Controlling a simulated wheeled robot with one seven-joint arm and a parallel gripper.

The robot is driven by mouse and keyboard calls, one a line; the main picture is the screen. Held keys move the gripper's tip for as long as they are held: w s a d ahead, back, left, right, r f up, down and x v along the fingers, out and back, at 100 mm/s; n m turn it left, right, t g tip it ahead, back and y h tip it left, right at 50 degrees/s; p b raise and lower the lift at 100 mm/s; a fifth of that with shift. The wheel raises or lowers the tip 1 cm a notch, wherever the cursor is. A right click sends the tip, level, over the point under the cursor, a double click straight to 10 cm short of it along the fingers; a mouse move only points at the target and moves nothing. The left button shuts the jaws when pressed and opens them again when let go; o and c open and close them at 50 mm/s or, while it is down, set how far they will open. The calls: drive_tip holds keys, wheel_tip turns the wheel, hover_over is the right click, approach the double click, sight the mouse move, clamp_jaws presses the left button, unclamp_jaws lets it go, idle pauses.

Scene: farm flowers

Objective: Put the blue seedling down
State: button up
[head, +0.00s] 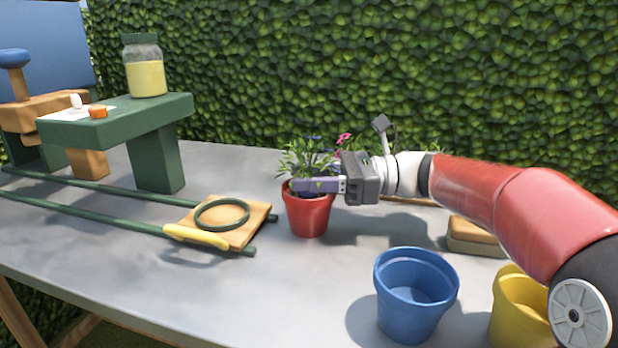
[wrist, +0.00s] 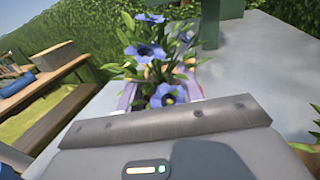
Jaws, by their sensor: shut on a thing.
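The blue seedling (head: 307,157), green leaves with blue flowers, stands upright at the red pot (head: 308,215). Its open blue flowers also show in the wrist view (wrist: 152,52), between my purple fingers. My gripper (head: 318,185) reaches in from the right at the height of the pot's rim and is shut on the seedling. One finger crosses in front of the rim. The seedling's base and roots are hidden, so I cannot tell how deep it sits in the pot.
An empty blue pot (head: 414,295) and a yellow pot (head: 521,305) stand at the front right. A pink flower (head: 343,138) shows behind my gripper. Left are a wooden board (head: 258,222) with a green ring, long green rods and a green stand (head: 157,158) bearing a jar (head: 145,75).

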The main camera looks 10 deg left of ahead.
drive_tip(key=shift+f, duration=0.1)
drive_tip(key=shift+f, duration=0.55)
drive_tip(key=o, duration=1)
drive_tip(key=shift+f, duration=0.15)
drive_tip(key=shift+r, duration=0.2)
drive_tip(key=d, duration=0.4)
drive_tip(key=w+d, duration=0.1)
drive_tip(key=d, duration=0.3)
drive_tip(key=w+d+r, duration=0.1)
drive_tip(key=d, duration=0.3)
drive_tip(key=shift+r+p, duration=0.1)
drive_tip(key=shift+p, duration=0.2)
